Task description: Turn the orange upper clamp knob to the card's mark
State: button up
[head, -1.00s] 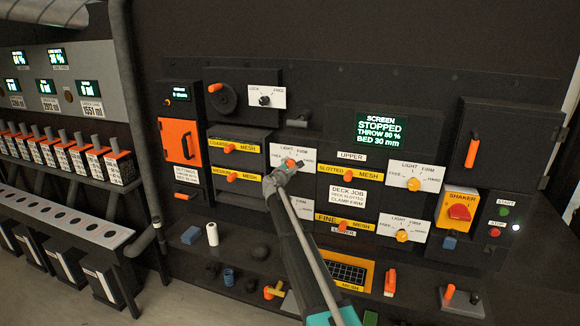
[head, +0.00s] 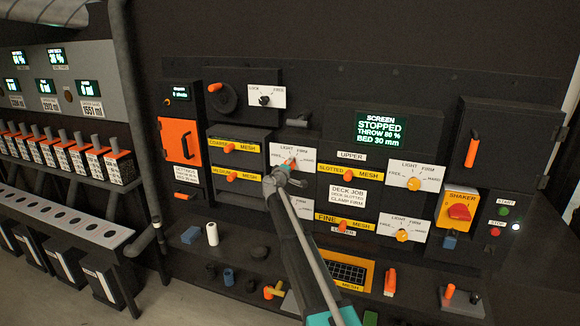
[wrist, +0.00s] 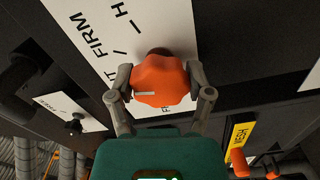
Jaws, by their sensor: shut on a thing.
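The orange upper clamp knob (wrist: 163,82) sits between my two fingers in the wrist view, with a short white line on its face towards the picture's left. My gripper (wrist: 160,86) is shut on it. The white dial plate (wrist: 110,45) behind the knob shows FIRM and part of another word starting with H. In the head view my gripper (head: 284,172) covers much of the knob (head: 289,162) and part of its plate (head: 279,152), where LIGHT can be read. The white job card (head: 347,195) reads DECK JOB, DECK SLOTTED, CLAMP FIRM.
A similar plate below (head: 297,208) is partly behind my arm. More orange dial knobs (head: 414,184) are to the right, with yellow mesh drawers (head: 350,172) between. The red shaker switch (head: 459,212) is further right. Loose items, including a white roll (head: 212,234), lie on the ledge below.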

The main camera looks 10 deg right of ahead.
jog(key=shift+m, duration=1.6)
jog(key=o, duration=1.1)
jog(key=shift+f, duration=0.1)
jog(key=shift+o, duration=0.2)
jog(key=v, duration=1.2)
